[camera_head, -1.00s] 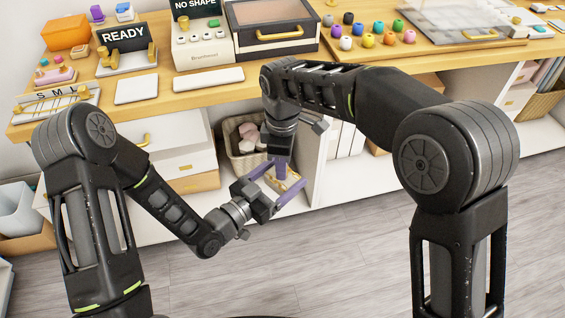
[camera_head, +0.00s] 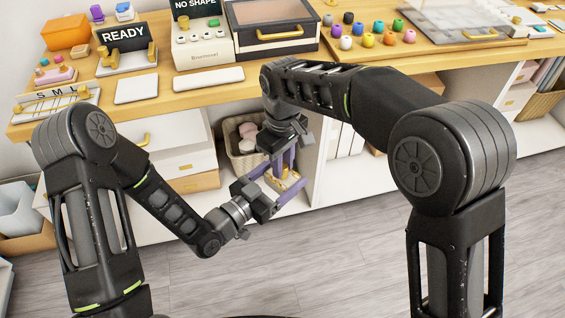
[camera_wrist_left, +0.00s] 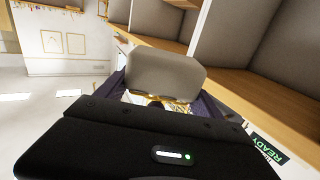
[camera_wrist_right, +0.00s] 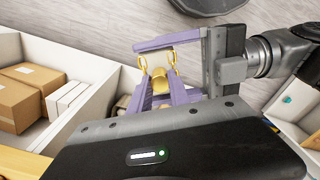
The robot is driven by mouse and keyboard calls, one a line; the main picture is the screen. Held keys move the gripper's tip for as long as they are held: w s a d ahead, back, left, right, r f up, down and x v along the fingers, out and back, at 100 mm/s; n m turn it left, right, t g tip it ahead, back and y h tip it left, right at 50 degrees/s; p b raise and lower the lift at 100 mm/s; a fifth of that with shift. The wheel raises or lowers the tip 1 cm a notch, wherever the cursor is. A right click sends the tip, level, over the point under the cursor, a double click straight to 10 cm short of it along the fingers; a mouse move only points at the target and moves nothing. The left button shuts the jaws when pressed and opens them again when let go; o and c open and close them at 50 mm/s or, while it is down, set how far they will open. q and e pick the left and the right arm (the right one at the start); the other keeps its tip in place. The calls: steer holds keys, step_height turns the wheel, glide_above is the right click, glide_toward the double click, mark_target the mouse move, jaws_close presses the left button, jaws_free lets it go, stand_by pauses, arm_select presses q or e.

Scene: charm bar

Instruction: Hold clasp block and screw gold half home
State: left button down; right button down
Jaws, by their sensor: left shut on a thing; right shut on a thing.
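My left gripper (camera_head: 281,194) is shut across the clasp block, held in the air in front of the shelf unit. Gold (camera_wrist_left: 160,98) also shows below the right hand in the left wrist view. The seam between block and gold half is hidden, so I cannot tell how far in it sits.
The wooden counter (camera_head: 220,97) is above and behind, with a READY stand (camera_head: 125,45), white pads and colored beads. A basket (camera_head: 240,160) stands on the shelf just behind the grippers. The floor (camera_head: 350,260) in front is clear.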

steer(key=m, duration=0.4)
steer(key=shift+m, duration=0.3)
steer(key=c, duration=1.1)
jaws_free()
steer(key=shift+c, duration=0.2)
step_height(320, 180, up, 12)
